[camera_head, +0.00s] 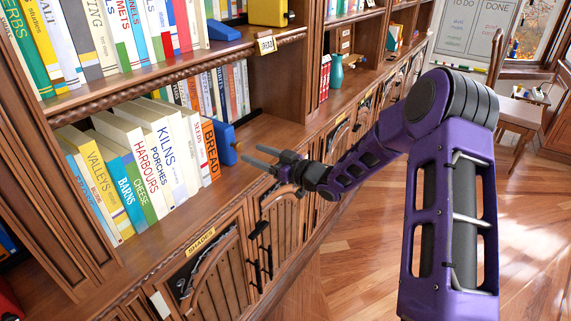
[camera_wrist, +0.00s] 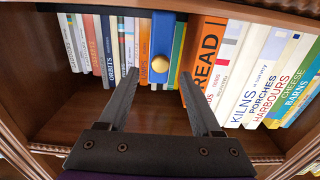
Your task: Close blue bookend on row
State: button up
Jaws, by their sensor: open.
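The blue bookend (camera_head: 224,139) stands on the lower shelf at the right end of the front row of books, beside the orange BREAD book (camera_head: 211,150). A round knob sticks out from its front. In the wrist view the bookend (camera_wrist: 164,24) is upright just left of the BREAD book (camera_wrist: 205,50), with the knob (camera_wrist: 161,63) ahead of my fingers. I cannot tell whether bookend and book touch. My gripper (camera_head: 254,155) is open and empty, a little in front of the knob. In the wrist view its fingertips (camera_wrist: 158,75) are spread on either side below the knob.
The row (camera_head: 150,165) holds several books, some leaning. More books (camera_head: 215,90) stand behind, deeper in the shelf. Bare shelf (camera_head: 275,132) lies right of the bookend, up to an upright panel. The upper shelf edge (camera_head: 190,65) overhangs. Cabinet doors (camera_head: 225,275) are below.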

jog(key=v, duration=1)
jog(key=shift+s+d+p, duration=0.25)
jog(key=shift+p, duration=0.05)
